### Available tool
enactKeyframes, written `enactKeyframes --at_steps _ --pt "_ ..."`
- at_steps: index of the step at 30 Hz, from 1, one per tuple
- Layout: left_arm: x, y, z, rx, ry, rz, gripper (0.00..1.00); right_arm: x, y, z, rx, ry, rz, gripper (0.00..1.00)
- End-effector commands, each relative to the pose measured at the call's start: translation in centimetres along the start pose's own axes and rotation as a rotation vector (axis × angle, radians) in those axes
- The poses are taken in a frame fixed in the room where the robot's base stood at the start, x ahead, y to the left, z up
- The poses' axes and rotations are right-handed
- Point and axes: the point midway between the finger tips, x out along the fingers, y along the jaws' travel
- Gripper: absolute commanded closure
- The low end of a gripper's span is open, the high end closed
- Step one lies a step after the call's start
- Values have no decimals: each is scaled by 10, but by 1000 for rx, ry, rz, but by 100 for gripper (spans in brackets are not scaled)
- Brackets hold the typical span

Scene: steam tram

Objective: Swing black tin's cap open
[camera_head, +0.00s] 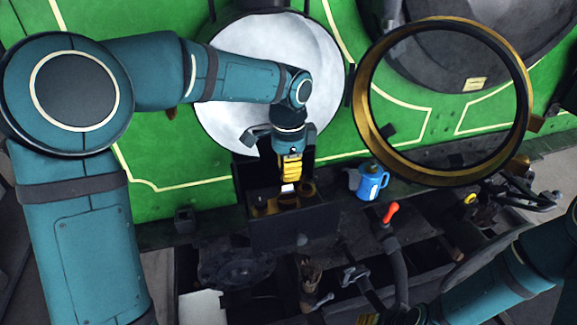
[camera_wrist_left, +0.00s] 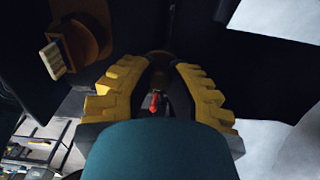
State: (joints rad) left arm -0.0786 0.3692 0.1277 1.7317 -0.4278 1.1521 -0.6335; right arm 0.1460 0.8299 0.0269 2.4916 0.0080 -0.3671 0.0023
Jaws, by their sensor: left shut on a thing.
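A black open-topped box (camera_head: 275,232), which looks like the black tin, stands below the white disc, with a small knob on its front and brown round items inside. My left gripper (camera_head: 290,172) points down at the back of it. In the left wrist view its yellow fingers (camera_wrist_left: 157,95) are closed around a small dark piece with a red tip (camera_wrist_left: 155,102). I cannot tell if this piece is the cap. A brown round item (camera_wrist_left: 88,42) with a pale block is beside the fingers. My right gripper (camera_head: 366,298) is partly seen at the bottom, its fingers unclear.
A blue can (camera_head: 371,182) stands right of the box. A large brass ring door (camera_head: 368,125) hangs open at the right, beside the white disc (camera_head: 245,60). Dark pipes and fittings crowd the lower right.

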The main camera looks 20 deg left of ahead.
Motion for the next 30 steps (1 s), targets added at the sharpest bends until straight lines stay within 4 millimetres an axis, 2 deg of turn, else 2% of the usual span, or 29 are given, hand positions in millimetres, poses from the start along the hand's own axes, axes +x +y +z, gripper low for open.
enactKeyframes --at_steps 9,10,12,13,23,26,30 --pt "0 0 0 1 0 0 100 0 0 0 0 0 0 53" --pt "0 0 0 1 0 0 80 0 0 0 1 0 0 53" --pt "0 0 0 0 0 0 55 0 0 0 1 0 0 53" --pt "0 0 0 0 0 0 50 0 0 0 0 0 0 53" --pt "-2 0 0 0 1 -1 50 0 0 0 1 0 0 53" --pt "-11 0 0 -1 1 -2 50 0 0 0 1 0 0 53" --pt "-33 -1 -1 -1 3 -3 50 0 0 0 1 0 0 53"
